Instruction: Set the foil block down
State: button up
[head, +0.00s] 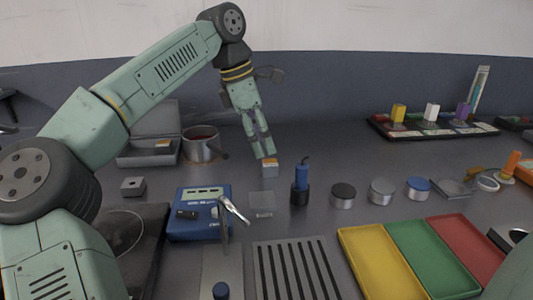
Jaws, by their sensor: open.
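A small silvery block with an orange mark on top, likely the foil block (270,171), stands on the grey bench near the middle of the head view. My gripper (265,153) points down, with its fingertips just above and behind the block. The fingers look slim and close together from this side, and nothing shows between them. I cannot tell from this view whether a fingertip touches the block.
A metal pot (200,149) stands left of the block, and a blue bottle (301,184) stands close on its right. A blue balance (199,226) is in front left. Several round tins, including a black-lidded one (343,196), line the right. Colored trays (378,262) lie in front right.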

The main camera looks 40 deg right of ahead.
jog(key=v, duration=0.6)
jog(key=shift+r+p, duration=0.25)
jog(key=shift+p, duration=0.05)
